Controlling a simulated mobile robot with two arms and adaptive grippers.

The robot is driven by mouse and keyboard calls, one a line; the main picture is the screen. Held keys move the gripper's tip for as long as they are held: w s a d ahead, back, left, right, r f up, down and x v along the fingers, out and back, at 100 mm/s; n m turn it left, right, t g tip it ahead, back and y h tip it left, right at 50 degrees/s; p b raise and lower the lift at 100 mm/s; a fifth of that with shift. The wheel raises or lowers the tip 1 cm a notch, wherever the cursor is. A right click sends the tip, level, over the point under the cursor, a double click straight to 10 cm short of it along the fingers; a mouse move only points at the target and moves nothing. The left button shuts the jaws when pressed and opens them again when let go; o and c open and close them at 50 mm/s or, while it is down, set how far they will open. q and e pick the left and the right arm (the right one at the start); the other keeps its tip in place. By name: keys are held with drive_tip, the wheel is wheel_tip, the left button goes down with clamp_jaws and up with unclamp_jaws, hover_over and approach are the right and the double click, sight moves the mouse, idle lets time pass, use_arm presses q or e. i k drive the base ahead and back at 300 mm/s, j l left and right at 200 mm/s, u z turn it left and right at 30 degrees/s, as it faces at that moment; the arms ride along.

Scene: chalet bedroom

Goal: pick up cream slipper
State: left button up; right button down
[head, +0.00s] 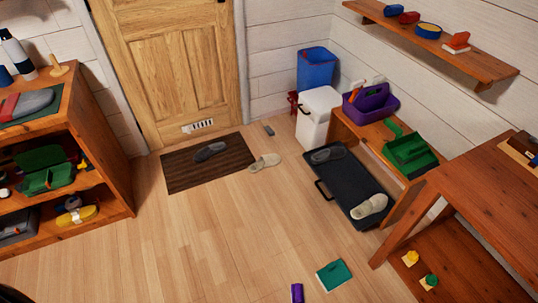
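A cream slipper (265,162) lies on the wood floor just off the right edge of the dark brown doormat (187,178). A second cream slipper or shoe (369,206) sits on the near end of the black tray (345,177) at the right. A dark grey slipper (210,151) lies on the doormat, and another grey one (327,155) is on the far end of the tray. Neither of my grippers is in view.
A shelf unit (120,200) stands at the left. A white bin (318,118), a low bench (365,130) and a wooden table (490,200) line the right. A green book-like item (334,275) and a purple item (297,293) lie on the floor. The middle floor is clear.

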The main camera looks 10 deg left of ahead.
sight(271, 160)
drive_tip(key=i+j, duration=0.2)
drive_tip(key=j, duration=0.15)
drive_tip(key=i+j+u, duration=0.1)
drive_tip(key=j, duration=0.2)
drive_tip(key=i+j, duration=0.25)
drive_tip(key=i+j+u, duration=0.15)
drive_tip(key=i+j, duration=0.3)
drive_tip(key=i+j+u, duration=0.15)
drive_tip(key=i+j, duration=0.2)
drive_tip(key=i, duration=0.2)
